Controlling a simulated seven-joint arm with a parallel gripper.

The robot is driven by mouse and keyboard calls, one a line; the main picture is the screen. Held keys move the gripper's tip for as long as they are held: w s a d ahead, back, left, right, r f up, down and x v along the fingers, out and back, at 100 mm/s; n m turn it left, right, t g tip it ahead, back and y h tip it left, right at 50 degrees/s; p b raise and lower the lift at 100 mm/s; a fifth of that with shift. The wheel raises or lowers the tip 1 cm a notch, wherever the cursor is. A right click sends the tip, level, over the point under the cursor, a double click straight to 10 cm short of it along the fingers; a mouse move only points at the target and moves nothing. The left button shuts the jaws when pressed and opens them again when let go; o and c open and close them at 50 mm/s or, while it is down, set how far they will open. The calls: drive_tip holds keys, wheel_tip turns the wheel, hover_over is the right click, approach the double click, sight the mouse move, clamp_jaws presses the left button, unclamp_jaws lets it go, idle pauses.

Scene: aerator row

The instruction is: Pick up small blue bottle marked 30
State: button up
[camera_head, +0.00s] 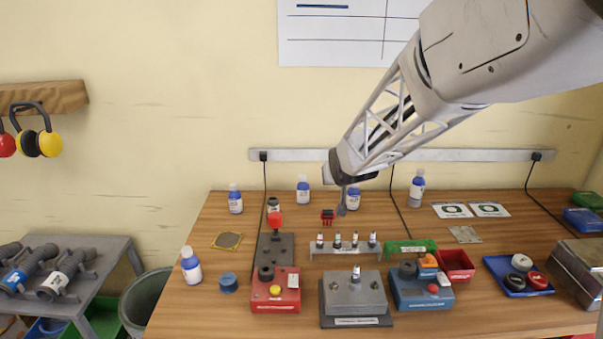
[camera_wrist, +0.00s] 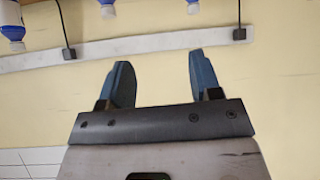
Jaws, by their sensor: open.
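Several white bottles with blue labels or blue lower parts stand on the wooden table: one at the front left (camera_head: 191,266), one at the back left (camera_head: 235,201), one at the back middle (camera_head: 303,190), one partly behind my gripper (camera_head: 353,200) and one to its right (camera_head: 417,189). Their markings are too small to read, so I cannot tell which is marked 30. My gripper (camera_head: 342,204) is above the back middle of the table. In the wrist view my gripper (camera_wrist: 164,78) is open and empty before the wall. Bottles also show inverted at that view's top edge, one at left (camera_wrist: 12,28).
A red-based device (camera_head: 275,292), a grey block (camera_head: 354,300), a blue-based device (camera_head: 421,291) and a rack of small parts (camera_head: 345,246) fill the table's middle. A blue tray (camera_head: 518,275) and metal box (camera_head: 580,270) stand right. Black cables hang from the wall strip (camera_head: 460,155).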

sight(302, 177)
drive_tip(key=w+a+f+t+y, duration=0.1)
drive_tip(key=w+a+f, duration=0.1)
drive_tip(key=w, duration=0.3)
drive_tip(key=w+a+f+n+t+y, duration=0.1)
drive_tip(key=w+a+f, duration=0.2)
drive_tip(key=w+f, duration=0.1)
drive_tip(key=w+a+f, duration=0.3)
drive_tip(key=w, duration=0.3)
drive_tip(key=shift+t+y, duration=0.4)
drive_tip(key=shift+w+f, duration=0.1)
drive_tip(key=shift+x, duration=1.25)
drive_tip(key=shift+x, duration=2.55)
drive_tip(key=shift+d, duration=0.1)
clamp_jaws()
